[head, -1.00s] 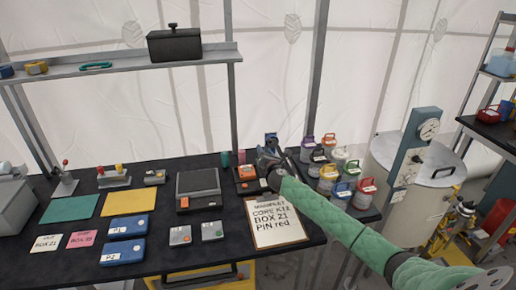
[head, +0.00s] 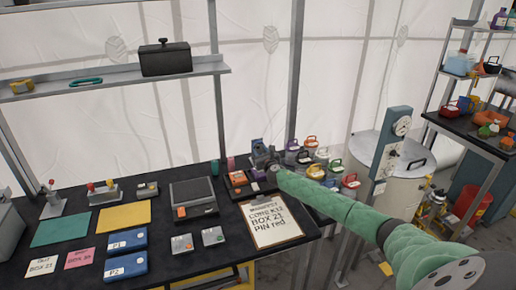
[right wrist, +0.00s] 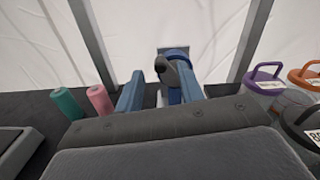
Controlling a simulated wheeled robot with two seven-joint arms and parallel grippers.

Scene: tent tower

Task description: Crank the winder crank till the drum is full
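The winder shows in the right wrist view as a small blue device (right wrist: 174,51) at the back of the bench, with a dark crank knob (right wrist: 180,66) on its near side. My right gripper (right wrist: 160,72) is open, one blue finger on each side of a wide gap. The knob appears close to the right-hand finger; I cannot tell whether they touch. In the head view my right gripper (head: 262,155) is at the bench's back right and covers most of the winder. The drum's fill is not visible. My left gripper is not in view.
Teal and pink cylinders (right wrist: 99,98) stand left of the gripper in the right wrist view. Several lidded jars (head: 316,171) stand to the right. A large grey tank (head: 408,165) stands farther right.

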